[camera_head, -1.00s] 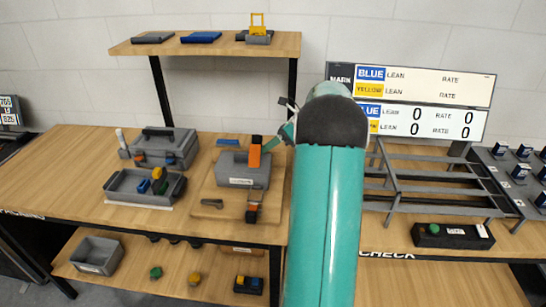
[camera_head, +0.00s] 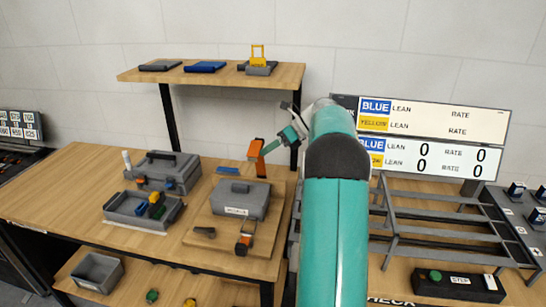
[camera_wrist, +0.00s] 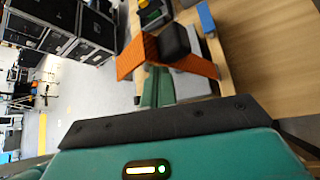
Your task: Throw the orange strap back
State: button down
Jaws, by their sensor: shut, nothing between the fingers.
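The orange strap (camera_head: 256,155) stands up behind the grey case (camera_head: 240,199), its upper end beside my gripper (camera_head: 275,146). In the wrist view the orange strap (camera_wrist: 138,54) shows on both sides of a dark block (camera_wrist: 174,41); I cannot tell whether my fingers touch it. My gripper is shut and empty, at the back right of the case. The case lies on a wooden board.
A grey toolbox (camera_head: 165,171) and a tray (camera_head: 144,212) of coloured parts stand left of the board. A shelf (camera_head: 215,74) rises behind. A grey rack (camera_head: 440,228) is to the right. Bare table lies at the far left.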

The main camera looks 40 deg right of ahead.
jog(key=w+d+v, duration=0.1)
jog(key=w+v, duration=0.2)
jog(key=v, duration=1.2)
jog(key=shift+d+r, duration=0.25)
jog(key=shift+d, duration=0.3)
dwell(0.4)
jog(key=shift+s, duration=0.15)
